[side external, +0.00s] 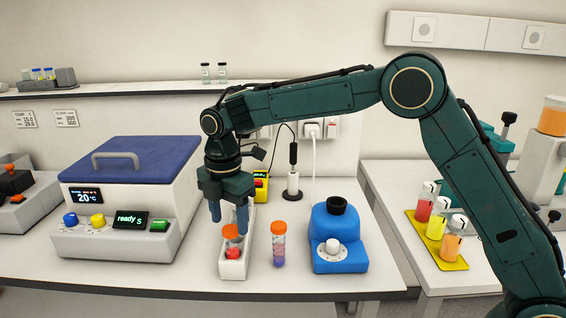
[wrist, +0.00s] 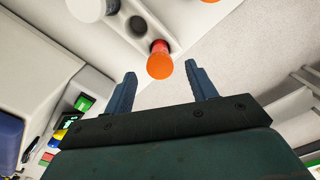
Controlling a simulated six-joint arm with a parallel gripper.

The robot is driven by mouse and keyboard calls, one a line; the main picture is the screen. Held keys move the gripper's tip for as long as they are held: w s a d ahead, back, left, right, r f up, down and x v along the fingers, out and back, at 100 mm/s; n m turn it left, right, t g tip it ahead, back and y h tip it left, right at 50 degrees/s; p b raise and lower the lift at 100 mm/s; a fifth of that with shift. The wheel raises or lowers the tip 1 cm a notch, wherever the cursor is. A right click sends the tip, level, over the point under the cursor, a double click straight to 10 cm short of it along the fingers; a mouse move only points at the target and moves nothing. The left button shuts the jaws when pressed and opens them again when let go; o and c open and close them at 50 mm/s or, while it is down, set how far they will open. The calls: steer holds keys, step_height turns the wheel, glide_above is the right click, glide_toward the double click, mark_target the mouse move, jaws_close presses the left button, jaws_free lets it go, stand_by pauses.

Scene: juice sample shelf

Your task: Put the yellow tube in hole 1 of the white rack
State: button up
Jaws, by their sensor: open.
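My gripper (side external: 229,219) is open above the near end of the white rack (side external: 233,270), fingers pointing down. In the wrist view its fingertips (wrist: 160,74) stand apart on either side of an orange cap (wrist: 160,66). This cap tops a tube with red contents (side external: 232,254) in the rack's near-end hole. An empty dark hole (wrist: 138,25) lies beside it. Another orange-capped tube (side external: 279,250), purple at the bottom, stands upright right of the rack. No tube there is clearly yellow. A container with yellow contents (side external: 437,226) stands on the right bench. Hole numbers are not readable.
A white machine with a blue lid (side external: 130,170) stands left of the rack. A blue device with a black top (side external: 338,240) stands to the right. Behind are a yellow device (side external: 261,186) and a black-and-white pen-like tool (side external: 292,180). A yellow tray (side external: 445,259) holds containers.

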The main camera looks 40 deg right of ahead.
step_height(320, 180, up, 9)
stand_by(0.4)
steer(key=s+d+r+m+t, duration=0.1)
steer(key=s+d+r+m, duration=0.4)
steer(key=s, duration=0.3)
steer(key=s+d+r+m+t, duration=0.2)
steer(key=s+d+m, duration=0.3)
steer(key=s+d, duration=0.25)
steer(key=s+d+f+m+t, duration=0.1)
steer(key=s+f+m, duration=0.1)
steer(key=s, duration=0.3)
steer(key=s+d+f+m, duration=0.2)
steer(key=s+m, duration=0.3)
steer(key=s, duration=0.1)
steer(key=s+d+f+m+t, duration=0.1)
steer(key=s+f+m, duration=0.2)
steer(key=s, duration=0.3)
steer(key=shift+s+d+t, duration=0.2)
steer(key=shift+d+t, duration=0.1)
steer(key=shift+d, duration=0.05)
